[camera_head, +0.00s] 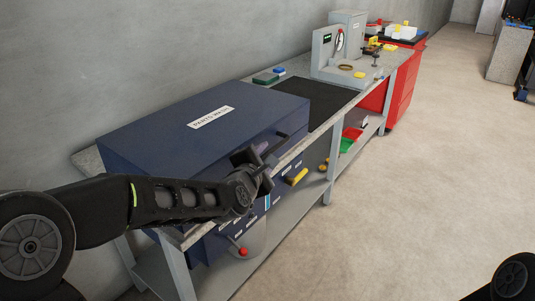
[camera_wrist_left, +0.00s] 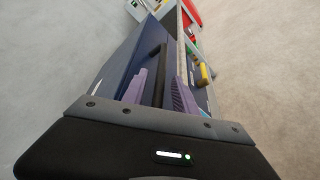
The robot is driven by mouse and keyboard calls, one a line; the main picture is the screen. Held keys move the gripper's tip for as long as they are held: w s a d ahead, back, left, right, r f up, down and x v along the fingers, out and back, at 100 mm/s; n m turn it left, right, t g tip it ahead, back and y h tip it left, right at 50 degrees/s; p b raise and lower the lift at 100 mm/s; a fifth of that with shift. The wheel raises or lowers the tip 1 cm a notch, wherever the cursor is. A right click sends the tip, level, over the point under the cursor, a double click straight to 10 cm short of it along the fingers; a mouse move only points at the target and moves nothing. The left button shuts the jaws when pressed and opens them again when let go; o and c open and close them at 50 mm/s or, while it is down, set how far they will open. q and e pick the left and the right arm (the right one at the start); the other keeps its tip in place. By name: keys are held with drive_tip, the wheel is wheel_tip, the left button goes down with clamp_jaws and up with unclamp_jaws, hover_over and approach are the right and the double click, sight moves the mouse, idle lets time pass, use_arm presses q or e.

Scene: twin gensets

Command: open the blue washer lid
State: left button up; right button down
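The blue washer (camera_head: 160,145) stands on the workbench, and its lid (camera_head: 190,105) with a white label lies flat and closed on top. A dark bar handle (camera_head: 292,144) runs along the lid's front edge. My left gripper (camera_head: 260,160) is at that front edge, near the handle's near end. In the left wrist view the two purple fingers (camera_wrist_left: 160,82) are apart, with the dark handle (camera_wrist_left: 152,62) showing ahead between them. I cannot tell whether they touch it. My right gripper is out of view.
The grey workbench (camera_head: 350,93) continues past the washer, with a dark mat (camera_head: 315,98) and a grey machine (camera_head: 330,55) on it. A red cabinet (camera_head: 400,90) stands farther back. A yellow part (camera_head: 297,177) sticks out below the handle. The floor to the right is clear.

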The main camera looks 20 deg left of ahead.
use_arm(q)
drive_tip(key=shift+x, duration=0.85)
drive_tip(key=shift+c, duration=0.5)
clamp_jaws()
idle(0.3)
